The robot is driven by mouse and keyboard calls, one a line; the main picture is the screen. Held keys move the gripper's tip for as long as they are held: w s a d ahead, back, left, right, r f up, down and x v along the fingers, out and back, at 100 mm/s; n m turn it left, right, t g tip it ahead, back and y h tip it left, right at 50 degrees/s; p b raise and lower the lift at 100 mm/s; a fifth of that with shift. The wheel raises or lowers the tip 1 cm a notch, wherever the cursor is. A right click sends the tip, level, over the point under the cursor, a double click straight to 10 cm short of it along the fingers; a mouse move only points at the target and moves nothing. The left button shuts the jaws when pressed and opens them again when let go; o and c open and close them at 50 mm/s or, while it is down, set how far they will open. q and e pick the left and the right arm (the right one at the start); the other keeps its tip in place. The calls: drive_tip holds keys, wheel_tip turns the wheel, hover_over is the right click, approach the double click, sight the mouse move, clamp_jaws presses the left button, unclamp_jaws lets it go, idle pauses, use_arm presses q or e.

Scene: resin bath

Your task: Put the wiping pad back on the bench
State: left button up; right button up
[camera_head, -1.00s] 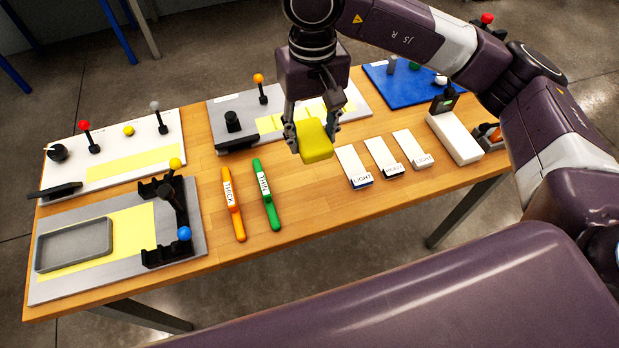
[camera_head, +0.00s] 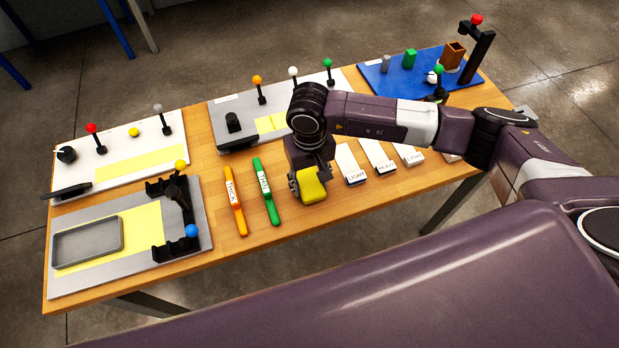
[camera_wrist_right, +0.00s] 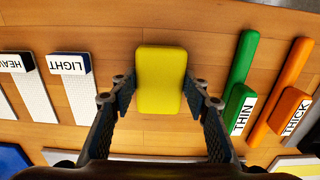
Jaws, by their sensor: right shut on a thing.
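The wiping pad (camera_head: 312,186) is a yellow block. My right gripper (camera_head: 307,184) is shut on it, and the pad hangs at or just over the wooden bench (camera_head: 290,233), between the green THIN tool and the first LIGHT block. Whether the pad touches the wood cannot be told. In the right wrist view the pad (camera_wrist_right: 160,80) sits between the two fingers (camera_wrist_right: 160,95), with bare wood around it. My left gripper is not in view.
A green THIN tool (camera_head: 266,192) and an orange THICK tool (camera_head: 235,202) lie left of the pad. Several white labelled blocks (camera_head: 350,165) lie to its right. A grey plate with a tray (camera_head: 88,243) is at left. Bare wood lies in front of the pad.

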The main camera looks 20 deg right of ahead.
sight(309, 184)
drive_tip(key=shift+f, duration=0.1)
drive_tip(key=shift+f+b, duration=0.1)
drive_tip(key=shift+b, duration=0.2)
drive_tip(key=o, duration=1)
drive_tip(key=shift+r, duration=0.3)
wheel_tip(309, 184, up, 12)
drive_tip(key=b, duration=0.4)
drive_tip(key=shift+f, duration=0.1)
